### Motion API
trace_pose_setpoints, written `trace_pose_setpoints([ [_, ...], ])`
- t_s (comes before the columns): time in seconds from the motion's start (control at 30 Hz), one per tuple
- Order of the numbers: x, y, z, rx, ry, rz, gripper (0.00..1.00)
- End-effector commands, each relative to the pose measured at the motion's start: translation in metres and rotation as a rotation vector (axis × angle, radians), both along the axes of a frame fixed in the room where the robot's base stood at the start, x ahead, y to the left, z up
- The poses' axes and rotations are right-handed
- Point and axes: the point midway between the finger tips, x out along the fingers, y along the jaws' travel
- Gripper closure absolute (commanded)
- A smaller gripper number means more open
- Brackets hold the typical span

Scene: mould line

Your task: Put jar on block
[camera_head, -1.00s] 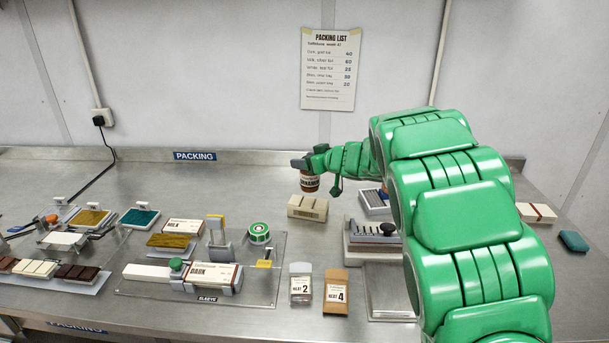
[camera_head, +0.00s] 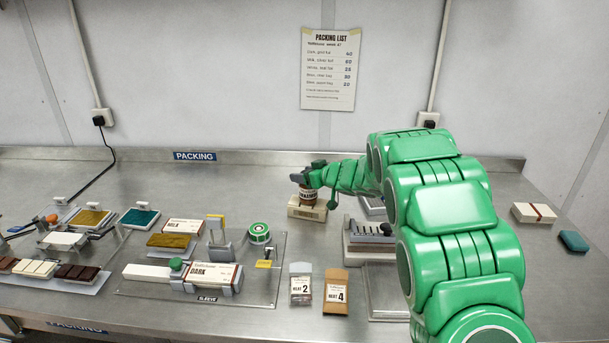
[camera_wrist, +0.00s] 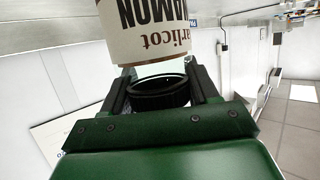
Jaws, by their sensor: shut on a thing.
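The jar (camera_head: 307,196) is brown with a pale label and shows at the block's top in the head view. It also shows in the wrist view, where its label (camera_wrist: 151,30) is upside down at the top of the picture. The block (camera_head: 306,212) is cream-coloured and lies on the steel bench behind the two small packets. My gripper (camera_head: 302,178) is shut on the jar near its top, directly over the block. The jar's bottom is at or just above the block's top; I cannot tell whether they touch.
A slotted metal fixture (camera_head: 369,237) stands right of the block, partly behind my arm. Two packets (camera_head: 301,288) lie in front. A clear board (camera_head: 264,296) with boxes and a green tape roll (camera_head: 259,233) is at the left. Bare bench lies behind the block.

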Motion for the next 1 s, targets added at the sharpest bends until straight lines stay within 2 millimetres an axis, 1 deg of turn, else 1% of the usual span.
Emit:
trace_pose_setpoints([
  [0.23,0.000,0.000,-0.002,0.001,0.000,0.000,0.81],
  [0.27,0.000,0.000,-0.002,0.001,0.000,0.000,0.39],
  [0.4,0.000,0.000,-0.002,0.001,-0.001,0.000,0.18],
  [0.43,0.000,0.000,-0.002,0.001,-0.001,0.000,0.15],
  [0.77,0.000,0.000,0.001,0.000,-0.001,0.000,0.15],
  [1.0,-0.012,-0.014,0.008,0.001,-0.001,0.000,0.15],
])
